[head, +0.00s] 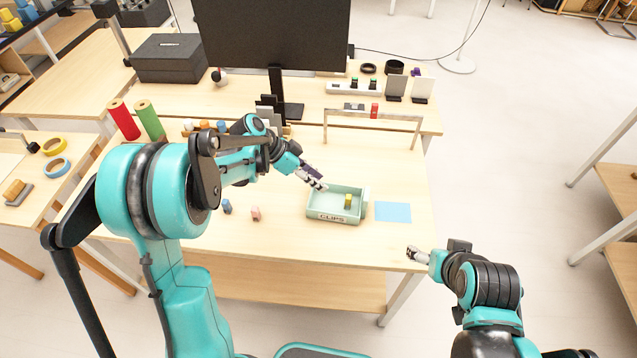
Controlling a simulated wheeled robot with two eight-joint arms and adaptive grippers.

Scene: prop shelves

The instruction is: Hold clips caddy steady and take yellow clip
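The mint-green clips caddy (312,206), labelled CLIPS, sits on the wooden table. The yellow clip (348,201) stands inside it, right of the middle. My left gripper (318,185) reaches in from the upper left, its fingertips at the caddy's back left corner; I cannot tell whether they touch the wall. Its fingers are too small to show whether they are open or shut. My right gripper (413,252) is off the table's front right edge, apart from the caddy and clip; its finger opening is unclear.
A blue square (393,212) lies right of the caddy. A blue clip (227,206) and a pink clip (255,213) stand to its left. The table front is clear.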

